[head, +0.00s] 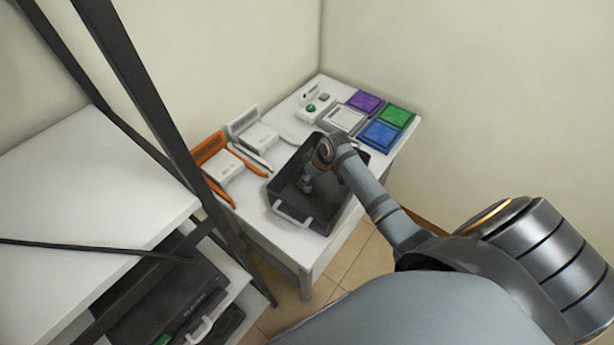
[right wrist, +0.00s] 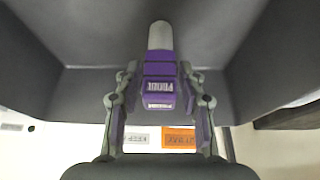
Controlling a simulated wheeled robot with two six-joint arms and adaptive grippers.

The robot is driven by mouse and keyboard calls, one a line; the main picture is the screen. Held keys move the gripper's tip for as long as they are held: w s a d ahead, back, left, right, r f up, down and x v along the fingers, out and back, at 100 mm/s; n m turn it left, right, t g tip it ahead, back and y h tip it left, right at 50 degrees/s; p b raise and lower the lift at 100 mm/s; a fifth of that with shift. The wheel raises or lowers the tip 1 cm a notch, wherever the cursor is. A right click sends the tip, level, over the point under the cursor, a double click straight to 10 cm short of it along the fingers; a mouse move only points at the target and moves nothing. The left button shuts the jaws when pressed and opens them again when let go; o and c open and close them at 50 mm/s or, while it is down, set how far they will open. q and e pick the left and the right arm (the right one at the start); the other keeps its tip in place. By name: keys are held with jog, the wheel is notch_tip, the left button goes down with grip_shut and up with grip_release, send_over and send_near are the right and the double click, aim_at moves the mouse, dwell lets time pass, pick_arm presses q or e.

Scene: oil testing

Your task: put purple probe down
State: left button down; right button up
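The purple probe (right wrist: 158,92), with a pale rounded end (right wrist: 160,36), sits between the two fingers of my right gripper (right wrist: 160,88), which are closed on its sides. In the head view my right gripper (head: 306,184) is down inside a dark open bin (head: 335,217) on the white table. The bin's dark walls (right wrist: 75,90) surround the probe in the right wrist view. I cannot tell whether the probe touches the bin's floor. The probe cannot be made out in the head view. My left gripper is not in view.
Purple (head: 364,103), green (head: 397,116) and blue (head: 381,135) pads lie at the table's back right, beside a white device (head: 346,118). Orange (head: 212,150) and white (head: 243,122) units stand along the left edge. A white shelf (head: 80,205) with dark posts is at left.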

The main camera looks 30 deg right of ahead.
jog(key=shift+o, duration=0.4)
jog(key=shift+r, duration=0.1)
jog(key=shift+s+d+r, duration=0.1)
jog(key=shift+r, duration=0.15)
jog(key=v, duration=1.1)
jog(key=shift+r+b, duration=0.25)
jog(key=shift+b, duration=0.1)
